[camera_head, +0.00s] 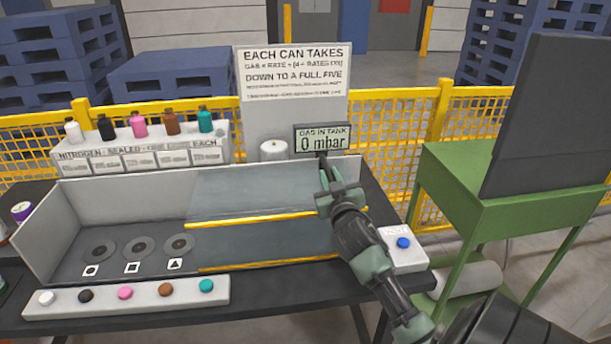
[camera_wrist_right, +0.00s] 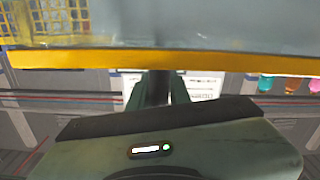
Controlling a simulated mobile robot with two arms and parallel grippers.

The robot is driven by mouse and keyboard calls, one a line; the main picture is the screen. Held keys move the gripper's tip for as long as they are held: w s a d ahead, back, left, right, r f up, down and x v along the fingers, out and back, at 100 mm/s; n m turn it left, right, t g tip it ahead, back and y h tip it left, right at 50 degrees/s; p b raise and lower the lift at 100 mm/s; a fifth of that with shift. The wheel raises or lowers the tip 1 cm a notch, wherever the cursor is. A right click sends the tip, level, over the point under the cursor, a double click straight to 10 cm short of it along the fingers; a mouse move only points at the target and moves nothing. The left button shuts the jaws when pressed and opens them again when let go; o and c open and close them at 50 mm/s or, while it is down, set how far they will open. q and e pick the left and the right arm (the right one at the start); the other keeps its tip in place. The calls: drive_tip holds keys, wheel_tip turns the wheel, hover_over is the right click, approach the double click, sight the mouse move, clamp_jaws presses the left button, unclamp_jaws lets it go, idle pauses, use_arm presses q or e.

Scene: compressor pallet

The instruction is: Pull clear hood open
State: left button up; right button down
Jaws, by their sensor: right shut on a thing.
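The clear hood (camera_head: 255,193) is a see-through grey panel over the right part of a long grey open box (camera_head: 110,196). My left gripper is not in view.
Discs (camera_head: 179,246) lie in the box's uncovered left part. A button strip (camera_head: 125,295) stands in front, a blue-button box (camera_head: 403,250) at right. Behind are a bottle rack (camera_head: 140,155), a "0 mbar" display (camera_head: 322,138) and a yellow fence (camera_head: 400,120). A green stand (camera_head: 475,190) is at right.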

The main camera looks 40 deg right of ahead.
drive_tip(key=shift+s+d, duration=0.5)
drive_tip(key=shift+d, duration=0.25)
drive_tip(key=c, duration=1.4)
unclamp_jaws()
drive_tip(key=shift+o, duration=0.2)
drive_tip(key=b+v, duration=0.1)
drive_tip(key=v, duration=0.6)
drive_tip(key=shift+s+a, duration=0.2)
drive_tip(key=shift+s, duration=0.15)
drive_tip(key=shift+f, duration=0.1)
